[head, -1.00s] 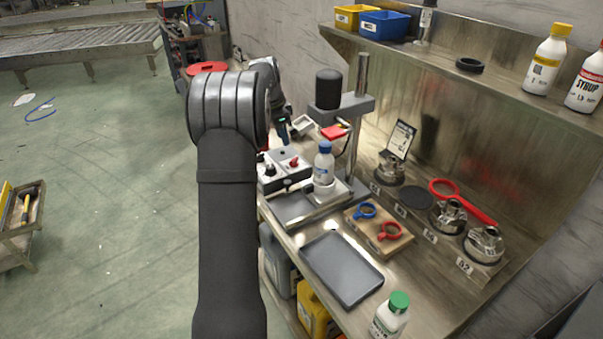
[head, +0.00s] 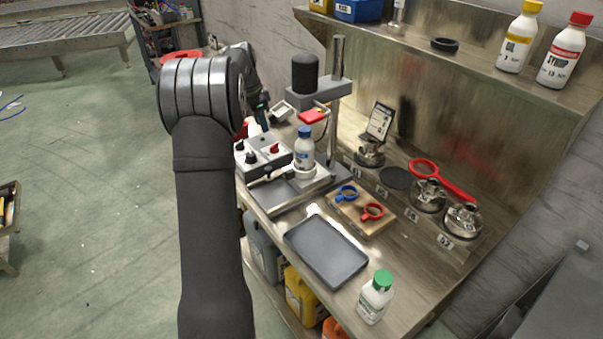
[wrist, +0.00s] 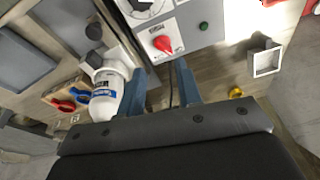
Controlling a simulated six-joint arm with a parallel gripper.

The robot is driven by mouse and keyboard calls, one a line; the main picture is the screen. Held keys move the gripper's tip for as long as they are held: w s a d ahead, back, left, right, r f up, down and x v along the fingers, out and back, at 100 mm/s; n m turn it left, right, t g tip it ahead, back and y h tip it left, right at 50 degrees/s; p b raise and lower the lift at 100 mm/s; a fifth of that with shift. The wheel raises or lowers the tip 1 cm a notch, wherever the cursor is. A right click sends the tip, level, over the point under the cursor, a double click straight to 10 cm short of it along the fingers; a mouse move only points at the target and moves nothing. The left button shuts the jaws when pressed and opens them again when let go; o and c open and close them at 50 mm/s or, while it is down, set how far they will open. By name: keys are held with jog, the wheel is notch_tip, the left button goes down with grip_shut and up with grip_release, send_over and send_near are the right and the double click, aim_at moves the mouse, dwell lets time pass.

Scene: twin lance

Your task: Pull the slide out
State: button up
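A white bottle with a blue cap (head: 305,145) stands upright in a white holder on a light plate (head: 318,181), which I take to be the slide, below the press head. A bar with a dark end (head: 262,180) lies at its left, in front of the control box. The bottle (wrist: 104,98) and holder (wrist: 115,68) also show in the wrist view, left of the fingers. My gripper (head: 262,108) is behind the control box, apart from the plate, and partly hidden by my arm. In the wrist view my gripper (wrist: 160,85) has its two blue-grey fingers apart with nothing gripped between them.
The control box (head: 264,152) with a red knob stands left of the bottle. The press column (head: 337,75) rises behind. A wooden block (head: 360,212) with blue and red rings, a grey tray (head: 325,250) and a green-capped bottle (head: 375,297) stand nearer the front.

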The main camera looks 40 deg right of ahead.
jog(key=shift+o, duration=1.3)
jog(key=shift+s+r, duration=0.1)
jog(key=shift+r, duration=0.05)
notch_tip(320, 180, up, 4)
jog(key=n+t, duration=0.1)
jog(key=n, duration=0.3)
send_over(268, 168)
jog(key=w, duration=0.3)
jog(key=s+a+r+n+t, duration=0.2)
jog(key=s+a+n, duration=0.35)
jog(key=s, duration=0.25)
jog(key=shift+n+h, duration=0.4)
jog(key=shift+n, duration=0.05)
jog(key=x, duration=1.7)
jog(key=shift+s+d+f, duration=0.1)
jog(key=shift+d+f, duration=0.05)
jog(key=shift+d, duration=0.05)
grip_shut()
